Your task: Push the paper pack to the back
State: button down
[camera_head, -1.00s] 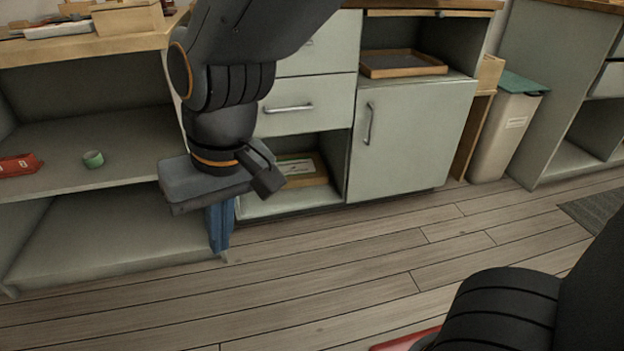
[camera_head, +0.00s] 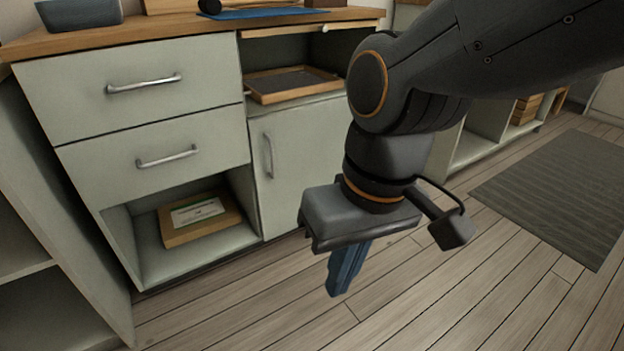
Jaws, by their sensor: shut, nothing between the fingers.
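The paper pack (camera_head: 199,217) is a flat tan pack with a white and green label. It lies in the open lower compartment (camera_head: 150,262) of the grey-green cabinet, beneath two drawers. Bare shelf shows in front of it; the gap behind it is hard to judge. My gripper (camera_head: 338,290) has blue fingers, shut and empty, pointing down. It hangs over the floor, in front of the cabinet door and to the right of the compartment, apart from the pack.
The cabinet door (camera_head: 292,165) with its vertical handle is shut, right of the compartment. Above it a wooden tray (camera_head: 291,84) sits in an open niche. Both drawers (camera_head: 160,155) are shut. A grey rug (camera_head: 570,190) lies at right. The wooden floor in front is clear.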

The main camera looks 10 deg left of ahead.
aim_at(181, 221)
jog(key=z, duration=0.5)
jog(key=i, duration=3)
jog(key=u, duration=3.15)
